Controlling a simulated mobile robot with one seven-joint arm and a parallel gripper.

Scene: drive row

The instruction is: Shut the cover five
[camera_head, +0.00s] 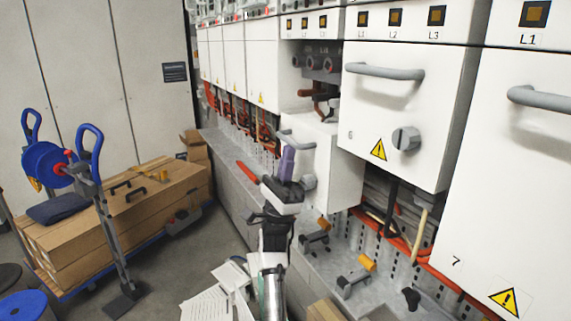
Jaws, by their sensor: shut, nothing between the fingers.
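Cover five is the white panel (325,150) just left of the cover marked 6; its own number cannot be read from here. It sits lower than its neighbours, and the compartment (318,68) above it is open, showing grey round fittings and orange cables. It has a grey bar handle (297,137) and a grey knob (308,182). My gripper (287,165) is in front of the panel's left side, near the handle and knob, and hides part of it. Its fingers are shut with nothing between them. Whether they touch the panel is unclear.
Cover 6 (420,110) and cover 7 (520,180) stand closed at right, with protruding handles. A grey ledge (335,255) with clamps and orange cables runs below. At left, a blue-handled trolley (105,210) stands beside cardboard boxes (150,200). Papers (215,300) lie near my arm.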

